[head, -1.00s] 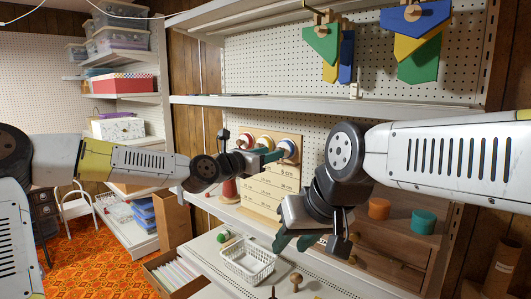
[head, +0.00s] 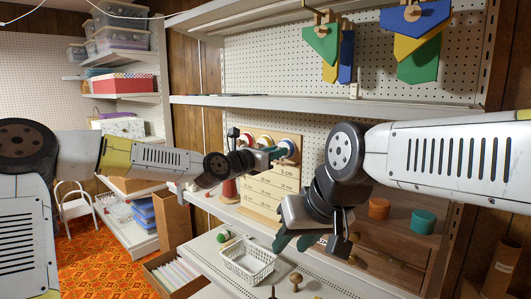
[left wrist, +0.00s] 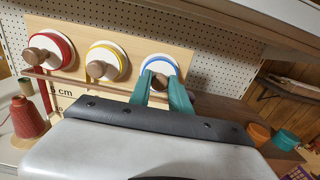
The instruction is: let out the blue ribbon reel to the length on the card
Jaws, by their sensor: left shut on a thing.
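The blue ribbon reel (left wrist: 160,62) is the rightmost of three on a wooden board (left wrist: 128,44), a white disc with a blue rim. It also shows in the head view (head: 291,146). My left gripper (left wrist: 160,82) is shut on its wooden knob, one teal finger on each side. The red reel (left wrist: 52,48) and the yellow reel (left wrist: 106,60) sit to its left. Labels, one reading 5 cm, stand on the board below; the others are too small to read surely. My right gripper (head: 296,242) hangs low above the bench; its opening is unclear.
A white basket (head: 248,266) and wooden pegs stand on the bench below. A red thread cone (left wrist: 27,118) stands left of the board. An orange tub (head: 379,208) and a teal tub (head: 423,221) stand to the right. A shelf (head: 300,99) runs above the reels.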

